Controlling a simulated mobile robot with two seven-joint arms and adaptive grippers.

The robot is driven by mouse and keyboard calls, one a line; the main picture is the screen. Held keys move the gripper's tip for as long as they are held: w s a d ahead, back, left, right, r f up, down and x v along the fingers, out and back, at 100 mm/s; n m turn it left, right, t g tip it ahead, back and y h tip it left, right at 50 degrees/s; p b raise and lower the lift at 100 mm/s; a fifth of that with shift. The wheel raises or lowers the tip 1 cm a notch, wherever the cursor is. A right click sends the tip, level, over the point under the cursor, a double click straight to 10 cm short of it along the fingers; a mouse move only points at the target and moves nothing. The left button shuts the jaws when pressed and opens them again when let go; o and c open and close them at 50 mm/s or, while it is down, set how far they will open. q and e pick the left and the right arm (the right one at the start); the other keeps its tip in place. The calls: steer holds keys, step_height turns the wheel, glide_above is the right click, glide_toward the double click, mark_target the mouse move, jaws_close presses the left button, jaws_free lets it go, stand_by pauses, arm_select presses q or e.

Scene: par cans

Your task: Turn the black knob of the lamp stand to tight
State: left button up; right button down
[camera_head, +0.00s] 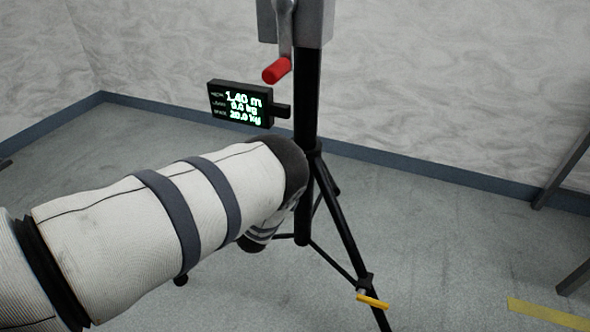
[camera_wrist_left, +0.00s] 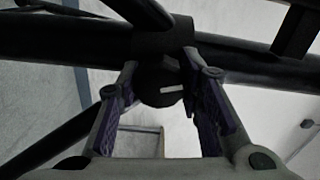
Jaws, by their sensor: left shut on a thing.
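The lamp stand (camera_head: 305,110) is a black upright pole on splayed tripod legs, right of centre in the head view. In the left wrist view, the black knob (camera_wrist_left: 157,88) sits on the stand's dark collar and bears a short white mark, slightly tilted. My left gripper (camera_wrist_left: 161,74) has its two fingers on either side of the knob and is shut on it. In the head view my left arm reaches in from the left to the stand and hides the knob and fingers. My right gripper is in neither view.
A red-handled crank (camera_head: 277,70) hangs above. A small display (camera_head: 240,104) beside the pole reads 1.40 m, 0.0 kg and 20.0 kg. A yellow piece (camera_head: 372,300) sits on a tripod leg. Yellow tape (camera_head: 548,314) marks the floor at lower right. A wall stands behind.

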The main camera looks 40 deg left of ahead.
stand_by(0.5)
arm_select(q)
steer(key=o, duration=1.2)
steer(key=shift+c, duration=0.2)
steer(key=shift+s, duration=0.1)
steer(key=v, duration=1.2)
